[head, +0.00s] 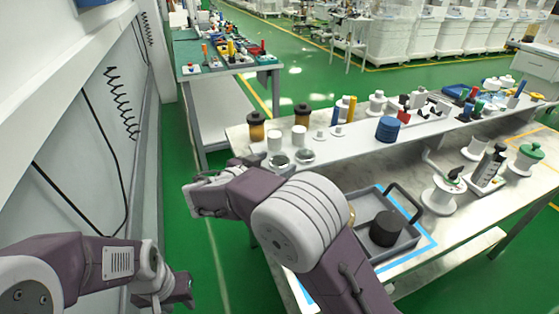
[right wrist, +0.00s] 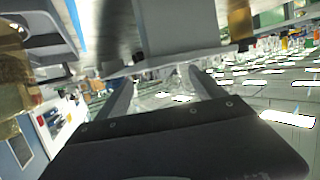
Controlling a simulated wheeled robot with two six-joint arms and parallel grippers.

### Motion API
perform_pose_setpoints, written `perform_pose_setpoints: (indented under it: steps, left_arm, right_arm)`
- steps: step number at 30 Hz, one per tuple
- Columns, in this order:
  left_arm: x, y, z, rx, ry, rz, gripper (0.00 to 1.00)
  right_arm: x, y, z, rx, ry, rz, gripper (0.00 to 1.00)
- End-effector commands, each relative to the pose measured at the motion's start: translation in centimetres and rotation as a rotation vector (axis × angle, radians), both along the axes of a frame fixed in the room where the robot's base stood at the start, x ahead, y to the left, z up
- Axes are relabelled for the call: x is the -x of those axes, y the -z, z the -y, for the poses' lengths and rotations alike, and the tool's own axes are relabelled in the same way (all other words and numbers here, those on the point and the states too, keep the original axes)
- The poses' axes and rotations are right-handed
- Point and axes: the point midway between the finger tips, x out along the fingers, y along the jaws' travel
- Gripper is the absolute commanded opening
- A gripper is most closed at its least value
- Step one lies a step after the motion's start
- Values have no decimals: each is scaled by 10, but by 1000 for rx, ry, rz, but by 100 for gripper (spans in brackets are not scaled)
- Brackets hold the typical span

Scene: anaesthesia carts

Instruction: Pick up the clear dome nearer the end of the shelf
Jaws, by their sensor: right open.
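Two small clear domes sit side by side near the left end of the white shelf (head: 352,139) in the head view. The dome nearer the end (head: 279,160) is the left one; the other dome (head: 304,156) is just right of it. My right arm reaches left in front of the shelf, its wrist left of the domes. Its gripper is mostly hidden there. In the right wrist view my right gripper (right wrist: 160,88) is open, its fingers apart; clear shapes show blurred between and beyond them. My left gripper (head: 178,290) is low at the left, away from the shelf.
White jars (head: 299,136) and amber jars (head: 256,126) stand close behind the domes. A blue cylinder (head: 387,129) stands further right. Below the shelf, a grey tray (head: 402,243) holds a black cylinder (head: 386,228). A grey wall runs along the left; green floor lies between.

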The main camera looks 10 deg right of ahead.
Motion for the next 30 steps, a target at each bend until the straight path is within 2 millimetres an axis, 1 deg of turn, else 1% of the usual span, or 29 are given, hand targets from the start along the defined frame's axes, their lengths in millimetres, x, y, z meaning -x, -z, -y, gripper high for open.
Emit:
perform_pose_setpoints:
  steps: [2, 7, 8, 9, 11, 12, 14, 15, 23, 26, 29, 30]
  left_arm:
    - [0, 0, 0, 0, 0, 0, 36]
    - [0, 0, 0, 0, 0, 0, 36]
    - [0, 0, 0, 0, 0, 0, 36]
    - [0, 0, 0, 0, 0, 0, 36]
    - [0, 0, 0, 0, 0, 0, 36]
    - [0, 0, 0, 0, 0, 0, 36]
    - [0, 0, 0, 0, 0, 0, 36]
    - [0, 0, 0, 0, 0, 0, 36]
    - [0, 0, 0, 0, 0, 0, 36]
    - [0, -1, 0, 0, 0, 0, 36]
    - [0, -2, 0, 0, 0, 0, 36]
    - [0, -3, 0, 0, 0, 0, 36]
  right_arm:
    - [-3, 1, 3, 0, 0, 0, 79]
    - [-3, 1, 3, 0, -1, 0, 79]
    - [-3, 1, 3, 0, -1, 0, 73]
    - [-3, 1, 3, 0, -1, 0, 62]
    - [-3, 1, 3, 0, -1, 0, 46]
    - [-3, 1, 3, 0, -1, 0, 34]
    - [-3, 1, 3, 0, -1, 0, 18]
    - [-3, 1, 3, 0, -1, 0, 13]
    - [-3, -2, 3, -1, -1, 1, 12]
    - [-3, -11, 3, -2, 0, 4, 12]
    - [-3, -27, 3, -4, 0, 5, 12]
    - [-3, -35, 3, -4, -1, 5, 12]
